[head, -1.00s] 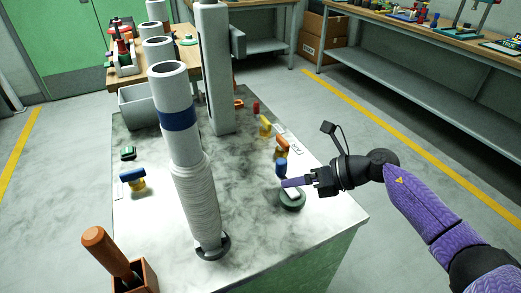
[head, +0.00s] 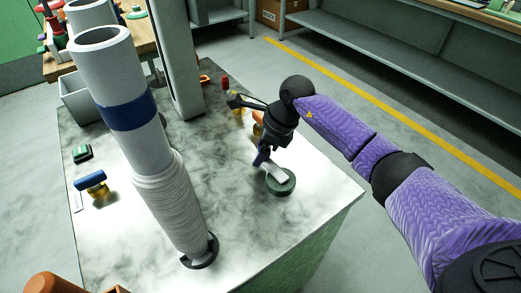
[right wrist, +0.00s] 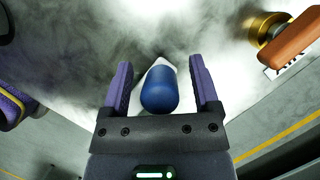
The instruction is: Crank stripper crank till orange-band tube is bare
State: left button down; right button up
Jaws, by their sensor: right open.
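A crank stands on the right part of the marbled bench top. It has a dark green round base (head: 281,184), a pale arm (head: 270,169) and a blue knob (right wrist: 160,90). My right gripper (head: 262,158) is over the crank, pointing down. In the right wrist view, the open fingers (right wrist: 160,85) stand on both sides of the blue knob, with small gaps visible. In the head view the gripper hides the knob. A tall white tube with a blue band (head: 130,109) stands at left, its lower part in a wrinkled white sleeve (head: 168,205). I see no tube with a clear orange band. My left gripper is out of view.
A grey column (head: 181,70) rises behind. A blue-handled brass knob (head: 92,183) and a green block (head: 82,153) lie left of the tube. An orange-handled brass knob (right wrist: 292,40) is near my right gripper. The bench's front right is clear.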

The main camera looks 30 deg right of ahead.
grip_shut()
dwell(0.3)
dwell(0.5)
dwell(0.6)
